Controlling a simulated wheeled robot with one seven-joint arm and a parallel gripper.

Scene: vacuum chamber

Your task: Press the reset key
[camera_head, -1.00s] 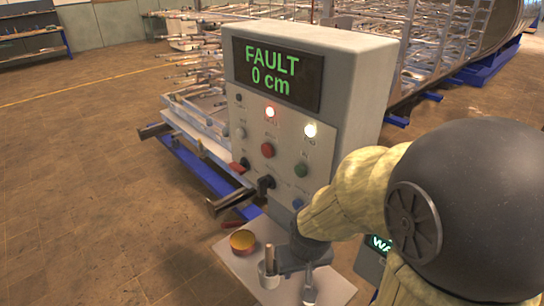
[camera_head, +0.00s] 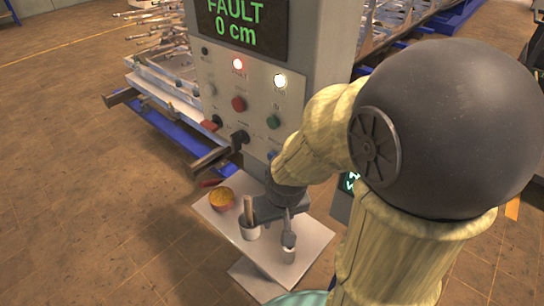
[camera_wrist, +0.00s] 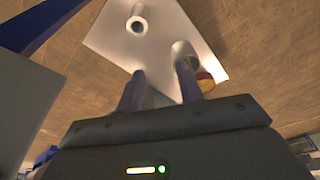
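A grey control panel (camera_head: 320,50) stands upright in the head view, its display (camera_head: 240,25) reading "FAULT 0 cm". A red lamp (camera_head: 238,64) and a white lamp (camera_head: 280,81) glow below it. Its face carries a red button (camera_head: 239,104), a green button (camera_head: 272,122) and a blue button (camera_head: 272,155), partly beside my arm. The small labels are unreadable, so I cannot tell which is the reset key. My gripper points down in front of the panel's lower part, over a white stand top. In the wrist view, its fingers (camera_wrist: 161,85) are apart with nothing between them.
The stand top (camera_head: 310,232) holds a yellow-and-red round item (camera_head: 222,198) and a white cup (camera_head: 249,230) with a brown stick. Open floor (camera_head: 60,220) lies left.

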